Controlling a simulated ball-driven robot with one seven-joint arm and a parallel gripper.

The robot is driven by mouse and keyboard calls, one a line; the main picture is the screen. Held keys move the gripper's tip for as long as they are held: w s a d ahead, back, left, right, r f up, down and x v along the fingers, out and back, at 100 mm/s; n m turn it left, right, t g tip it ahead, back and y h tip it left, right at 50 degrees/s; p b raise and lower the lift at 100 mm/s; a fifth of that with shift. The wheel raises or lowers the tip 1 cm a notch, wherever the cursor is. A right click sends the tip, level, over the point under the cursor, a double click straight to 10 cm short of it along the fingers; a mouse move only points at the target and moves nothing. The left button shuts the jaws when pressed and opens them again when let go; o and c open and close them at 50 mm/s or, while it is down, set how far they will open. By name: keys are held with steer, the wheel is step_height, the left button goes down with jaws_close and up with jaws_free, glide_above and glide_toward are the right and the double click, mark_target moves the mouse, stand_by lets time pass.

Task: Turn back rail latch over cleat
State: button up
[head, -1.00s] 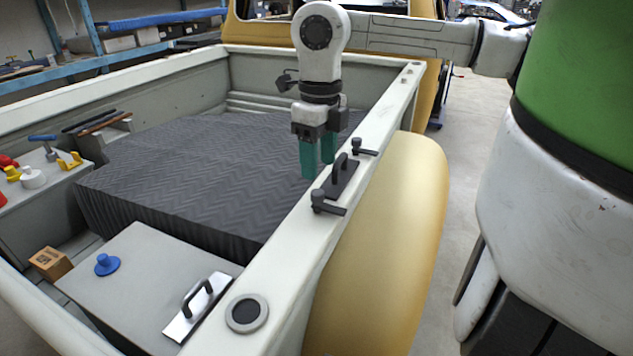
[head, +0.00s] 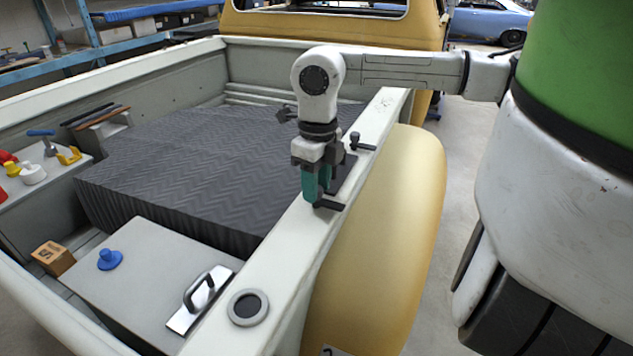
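On the pale side rail (head: 262,262) sits a dark plate (head: 346,172) with an upright handle, partly hidden behind my gripper. A dark latch with a knob (head: 362,144) lies just beyond the plate. A second dark latch (head: 329,206) lies at its near end; its bar points right across the rail, and its knob is hidden by my fingers. My gripper (head: 314,190) points down with its teal fingertips at this near latch. The fingers look close together from here. I cannot tell whether they are closed on the knob or whether they touch it.
A round ring (head: 248,308) is set in the rail nearer me. Inside the bed are a grey box top (head: 140,270) with a blue knob (head: 110,259) and a handled plate (head: 201,300), a wooden block (head: 53,258) and a dark quilted pad (head: 190,180). A yellow fender (head: 385,250) bulges outside.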

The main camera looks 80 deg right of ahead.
jaws_close()
steer(key=shift+f+b, duration=0.1)
steer(key=shift+b, duration=0.25)
steer(key=shift+f+n+b, duration=0.15)
steer(key=shift+n+b, duration=0.85)
steer(key=shift+b, duration=0.15)
steer(key=n+b, duration=0.3)
steer(key=shift+n+b, duration=0.3)
steer(key=shift+b, duration=0.05)
steer(key=n+b, duration=0.4)
steer(key=n, duration=0.2)
steer(key=shift+w, duration=0.1)
steer(key=n, duration=0.2)
steer(key=n+b, duration=0.1)
steer(key=shift+r+n+g+b, duration=0.2)
steer(key=shift+n+g+b, duration=0.1)
steer(key=shift+n, duration=0.1)
steer(key=shift+r+n+b, duration=0.1)
steer(key=shift+n+b, duration=0.4)
steer(key=shift+n, duration=1.3)
